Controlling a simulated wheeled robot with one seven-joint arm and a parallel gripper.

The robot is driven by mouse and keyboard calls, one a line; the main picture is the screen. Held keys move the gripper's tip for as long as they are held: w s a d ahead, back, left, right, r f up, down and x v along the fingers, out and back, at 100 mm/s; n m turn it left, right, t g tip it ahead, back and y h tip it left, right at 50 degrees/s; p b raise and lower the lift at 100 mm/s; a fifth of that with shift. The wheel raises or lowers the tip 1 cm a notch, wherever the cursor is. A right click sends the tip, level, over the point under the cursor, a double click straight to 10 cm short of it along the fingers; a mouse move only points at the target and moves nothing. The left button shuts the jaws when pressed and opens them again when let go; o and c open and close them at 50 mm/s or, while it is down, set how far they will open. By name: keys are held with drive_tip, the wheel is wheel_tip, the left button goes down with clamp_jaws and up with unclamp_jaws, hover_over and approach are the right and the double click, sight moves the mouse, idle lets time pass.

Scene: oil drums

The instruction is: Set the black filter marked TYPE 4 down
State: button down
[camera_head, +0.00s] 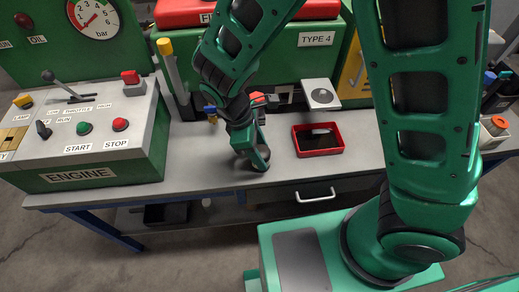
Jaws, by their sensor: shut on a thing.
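My gripper (257,164) is low over the front part of the grey workbench (190,163), left of the red tray. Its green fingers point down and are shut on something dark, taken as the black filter. The filter is almost wholly hidden by the fingers and wrist, and no TYPE 4 mark shows on it. I cannot tell whether it touches the bench. A TYPE 4 label (316,39) is on the green housing behind the bench.
A red tray (338,150) with a dark inside stands right of my gripper. The green-and-grey ENGINE control box (95,176) fills the left of the bench. A white square piece with a round grey disc (321,95) lies behind the tray. The bench between control box and gripper is clear.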

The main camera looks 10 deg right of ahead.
drive_tip(key=c, duration=0.9)
unclamp_jaws()
drive_tip(key=shift+c, duration=0.2)
drive_tip(key=v, duration=1.2)
drive_tip(key=shift+s, duration=0.15)
